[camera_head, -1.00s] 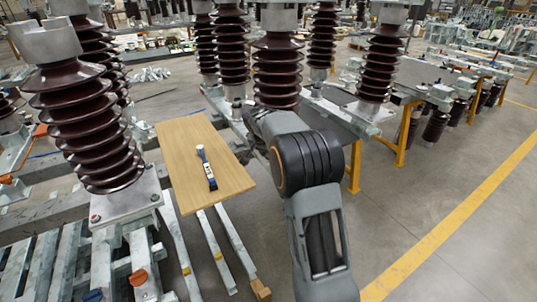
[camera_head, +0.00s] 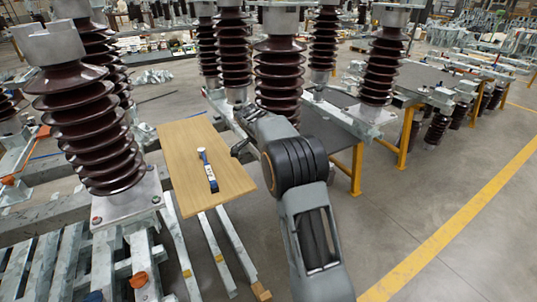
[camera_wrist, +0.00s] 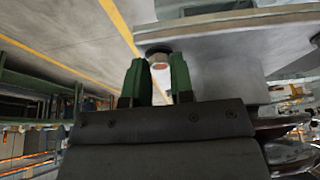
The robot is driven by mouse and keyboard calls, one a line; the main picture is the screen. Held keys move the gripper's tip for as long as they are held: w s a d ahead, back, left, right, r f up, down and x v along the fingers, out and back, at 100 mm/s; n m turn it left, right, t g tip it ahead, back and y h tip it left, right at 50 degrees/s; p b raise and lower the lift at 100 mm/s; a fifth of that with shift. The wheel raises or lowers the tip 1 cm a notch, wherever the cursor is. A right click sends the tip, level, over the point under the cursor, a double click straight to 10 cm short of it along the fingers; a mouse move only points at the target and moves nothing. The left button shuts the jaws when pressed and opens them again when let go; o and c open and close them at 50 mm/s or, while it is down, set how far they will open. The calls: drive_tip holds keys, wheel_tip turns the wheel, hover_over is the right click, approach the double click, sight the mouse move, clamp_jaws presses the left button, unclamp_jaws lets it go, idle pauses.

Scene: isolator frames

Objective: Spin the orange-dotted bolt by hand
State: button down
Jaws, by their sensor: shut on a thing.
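The orange-dotted bolt (camera_wrist: 158,53) shows in the wrist view under the edge of a grey metal plate (camera_wrist: 225,35). Its round end carries an orange mark facing the camera. My gripper (camera_wrist: 157,75) has its two green fingers on either side of the bolt and is shut on it. The fingertips reach close to the plate. In the head view my arm reaches toward the insulator frame, and the bolt cannot be made out there.
A wooden board (camera_head: 180,145) with a blue-and-white tool (camera_head: 207,170) on it lies left of my arm. Tall brown ribbed insulators (camera_head: 280,75) stand close behind the arm. A yellow-legged table (camera_head: 357,170) is to the right. The floor at the right is clear.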

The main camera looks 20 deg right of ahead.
idle(0.4)
drive_tip(key=c, duration=1)
unclamp_jaws()
drive_tip(key=p+v, duration=0.1)
drive_tip(key=v, duration=1.3)
drive_tip(key=shift+f+p, duration=0.1)
drive_tip(key=shift+p, duration=0.2)
